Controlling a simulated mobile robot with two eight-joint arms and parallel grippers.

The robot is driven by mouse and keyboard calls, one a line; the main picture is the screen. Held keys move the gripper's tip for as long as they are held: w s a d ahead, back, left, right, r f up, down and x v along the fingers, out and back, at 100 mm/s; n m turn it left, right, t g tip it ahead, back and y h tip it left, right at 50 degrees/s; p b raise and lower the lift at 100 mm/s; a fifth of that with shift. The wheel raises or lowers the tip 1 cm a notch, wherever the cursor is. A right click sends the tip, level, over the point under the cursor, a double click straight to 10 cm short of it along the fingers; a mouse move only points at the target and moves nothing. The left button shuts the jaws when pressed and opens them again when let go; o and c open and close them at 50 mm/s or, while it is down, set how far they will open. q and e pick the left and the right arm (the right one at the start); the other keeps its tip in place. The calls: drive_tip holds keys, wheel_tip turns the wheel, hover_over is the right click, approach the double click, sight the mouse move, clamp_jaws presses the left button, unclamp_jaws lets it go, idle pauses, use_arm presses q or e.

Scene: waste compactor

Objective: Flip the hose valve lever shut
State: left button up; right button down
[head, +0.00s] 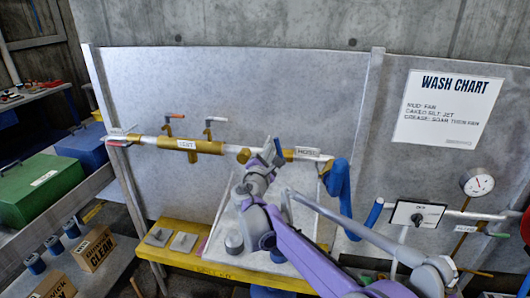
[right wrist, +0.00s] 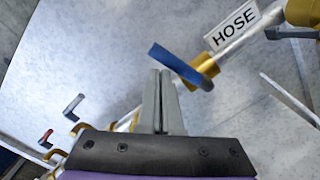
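The hose valve is a brass body on a pale pipe beside the HOSE label (right wrist: 233,28), with a blue lever (right wrist: 178,65) slanting up and left across the pipe in the right wrist view. In the head view the label (head: 307,151) shows right of the valve (head: 289,154), which my gripper partly hides. My right gripper (head: 270,146) is at the lever in the head view. In the right wrist view its two fingers (right wrist: 162,74) are together with nothing between them, tips just below the lever. I cannot tell whether they touch it. My left gripper is not in view.
Two other levers stand left on the pipe, one orange-tipped (head: 175,115) and one grey (head: 215,119). A blue hose (head: 340,190) hangs right of the valve. A yellow bench (head: 190,262) is below.

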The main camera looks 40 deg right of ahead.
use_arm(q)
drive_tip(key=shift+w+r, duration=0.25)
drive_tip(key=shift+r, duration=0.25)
use_arm(e)
drive_tip(key=shift+s+d+r, duration=0.4)
drive_tip(key=shift+s+d, duration=0.05)
drive_tip(key=shift+s, duration=0.1)
use_arm(q)
drive_tip(key=shift+p, duration=0.3)
use_arm(e)
drive_tip(key=shift+s+d, duration=0.1)
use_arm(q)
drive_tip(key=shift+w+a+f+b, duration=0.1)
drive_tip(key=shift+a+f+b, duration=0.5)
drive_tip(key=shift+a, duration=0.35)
use_arm(e)
drive_tip(key=s+a, duration=0.3)
drive_tip(key=a, duration=0.8)
drive_tip(key=shift+a, duration=0.15)
drive_tip(key=shift+s, duration=0.15)
